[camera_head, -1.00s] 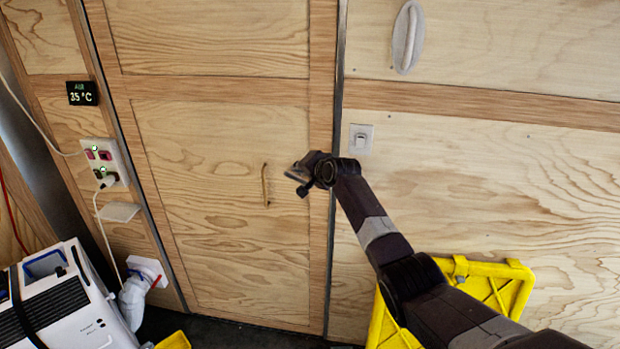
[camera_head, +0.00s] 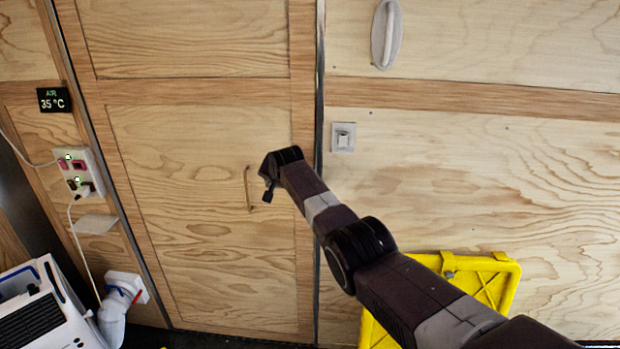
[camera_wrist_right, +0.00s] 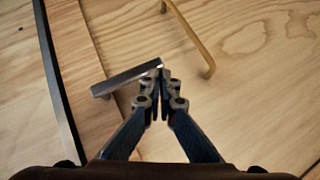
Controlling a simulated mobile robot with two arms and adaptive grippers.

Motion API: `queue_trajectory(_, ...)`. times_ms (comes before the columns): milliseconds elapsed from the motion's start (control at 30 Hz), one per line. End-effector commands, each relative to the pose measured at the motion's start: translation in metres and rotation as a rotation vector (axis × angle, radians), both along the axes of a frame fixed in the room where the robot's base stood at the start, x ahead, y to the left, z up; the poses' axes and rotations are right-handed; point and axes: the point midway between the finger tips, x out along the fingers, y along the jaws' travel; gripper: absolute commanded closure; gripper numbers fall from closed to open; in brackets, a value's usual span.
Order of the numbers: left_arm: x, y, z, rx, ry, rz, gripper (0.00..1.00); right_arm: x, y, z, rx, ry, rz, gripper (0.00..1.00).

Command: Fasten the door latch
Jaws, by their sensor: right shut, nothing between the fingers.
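The wooden door (camera_head: 200,150) stands closed in its frame in the head view, with a thin brass handle (camera_head: 249,188); the handle also shows in the wrist view (camera_wrist_right: 196,42). A grey metal bar (camera_wrist_right: 122,82), which looks like the latch, lies over the door's edge strip in the wrist view. My right gripper (camera_wrist_right: 160,73) is shut and empty, its fingertips at the bar's right end; I cannot tell whether they touch it. In the head view my right gripper (camera_head: 267,188) is just right of the handle, and my arm hides the latch. My left gripper is not in view.
A small square fitting (camera_head: 343,137) and an oval grey handle (camera_head: 385,35) are on the wall right of the door. A yellow crate (camera_head: 490,285) stands below my right arm. A white appliance (camera_head: 40,310) and sockets (camera_head: 78,172) are at the left.

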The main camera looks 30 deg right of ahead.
Motion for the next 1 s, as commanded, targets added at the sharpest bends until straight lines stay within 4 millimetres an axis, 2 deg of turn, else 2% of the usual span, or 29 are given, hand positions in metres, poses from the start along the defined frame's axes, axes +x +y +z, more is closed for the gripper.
queue_trajectory(633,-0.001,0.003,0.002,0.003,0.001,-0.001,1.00,0.000,0.000,0.003,0.000,0.000,0.000,1.00)
queue_trajectory(767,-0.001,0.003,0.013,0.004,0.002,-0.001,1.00,0.000,-0.003,0.015,0.000,-0.001,0.000,1.00)
queue_trajectory(1000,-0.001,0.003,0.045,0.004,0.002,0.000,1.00,-0.002,-0.012,0.049,0.000,0.001,-0.001,1.00)
